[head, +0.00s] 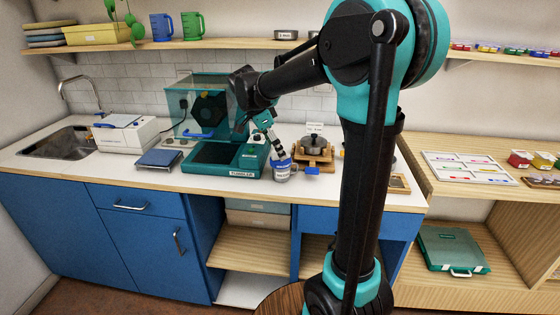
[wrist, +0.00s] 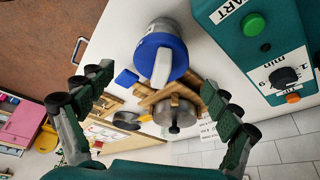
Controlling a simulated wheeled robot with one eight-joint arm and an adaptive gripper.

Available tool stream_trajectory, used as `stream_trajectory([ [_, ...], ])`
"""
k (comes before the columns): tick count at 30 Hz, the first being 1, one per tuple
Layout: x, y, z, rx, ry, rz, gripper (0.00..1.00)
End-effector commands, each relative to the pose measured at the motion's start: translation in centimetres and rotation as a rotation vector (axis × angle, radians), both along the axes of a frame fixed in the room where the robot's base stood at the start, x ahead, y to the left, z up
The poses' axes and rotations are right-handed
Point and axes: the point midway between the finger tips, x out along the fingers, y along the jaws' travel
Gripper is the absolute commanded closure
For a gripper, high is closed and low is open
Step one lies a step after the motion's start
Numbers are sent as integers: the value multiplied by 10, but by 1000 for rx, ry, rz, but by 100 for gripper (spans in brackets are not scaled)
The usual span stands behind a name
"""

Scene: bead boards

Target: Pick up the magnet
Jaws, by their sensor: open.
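I cannot tell with certainty which thing is the magnet. A grey cylinder with a blue top and a white bar across it (wrist: 165,55) stands upright on the white counter; in the head view it appears as a small labelled jar (head: 282,171). My gripper (wrist: 153,84) is open and empty, with its fingers spread above the counter. In the head view my gripper (head: 272,141) is just above and beside the jar. A metal pot with a knob (wrist: 175,113) sits on a wooden stand (head: 316,160) right of the jar. A small blue piece (wrist: 127,78) lies near the stand.
A teal machine with a dark panel (head: 232,160) stands close left of my gripper, with its green button (wrist: 254,25) visible. A white device (head: 125,133) and a sink (head: 62,143) are farther left. My arm hides part of the counter's right side.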

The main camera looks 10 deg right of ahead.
Motion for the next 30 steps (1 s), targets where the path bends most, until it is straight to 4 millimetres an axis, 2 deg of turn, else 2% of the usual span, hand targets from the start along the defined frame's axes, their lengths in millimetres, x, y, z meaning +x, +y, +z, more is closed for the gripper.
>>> stream_trajectory([
  [3, 2, -8, -17, 0, -1, -2, 10],
  [7, 3, -13, -31, 0, 0, -1, 10],
  [16, 3, -14, -35, 0, -1, 0, 10],
  [30, 3, -14, -35, 0, 0, 0, 68],
])
